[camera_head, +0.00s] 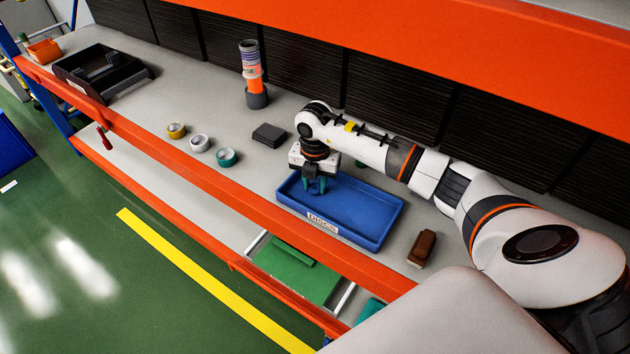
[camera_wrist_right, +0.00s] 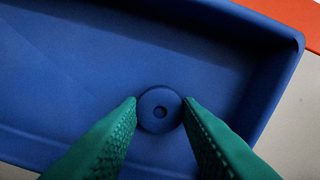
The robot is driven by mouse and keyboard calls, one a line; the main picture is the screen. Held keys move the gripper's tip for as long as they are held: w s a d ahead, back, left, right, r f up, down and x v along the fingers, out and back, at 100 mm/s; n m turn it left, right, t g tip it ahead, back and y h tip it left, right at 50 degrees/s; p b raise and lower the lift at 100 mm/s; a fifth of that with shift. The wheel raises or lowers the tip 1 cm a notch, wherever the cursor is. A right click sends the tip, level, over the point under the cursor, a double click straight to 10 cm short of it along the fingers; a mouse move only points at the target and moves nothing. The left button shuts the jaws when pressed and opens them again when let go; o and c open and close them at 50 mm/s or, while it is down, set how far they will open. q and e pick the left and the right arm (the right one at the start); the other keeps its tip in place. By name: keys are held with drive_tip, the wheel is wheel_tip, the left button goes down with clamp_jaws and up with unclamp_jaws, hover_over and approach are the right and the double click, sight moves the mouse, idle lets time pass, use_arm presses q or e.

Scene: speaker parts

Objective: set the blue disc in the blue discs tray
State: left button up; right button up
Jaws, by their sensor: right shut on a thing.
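The blue discs tray (camera_head: 362,209) lies on the workbench with a label on its front wall. My right gripper (camera_head: 316,186) reaches down over the left part of the tray. The tray's blue floor (camera_wrist_right: 100,60) shows below the disc. I cannot tell whether the disc touches the floor. In the head view the disc is hidden by the gripper. My left gripper is not in view.
A dark flat box (camera_head: 269,135) lies left of my right arm, with tape rolls (camera_head: 199,143) farther left. A brown block (camera_head: 422,247) sits right of the tray. A column of stacked rings (camera_head: 252,75) stands behind. An orange beam (camera_head: 215,184) edges the bench.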

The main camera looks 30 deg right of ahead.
drive_tip(key=o, duration=1.1)
wheel_tip(320, 180, up, 12)
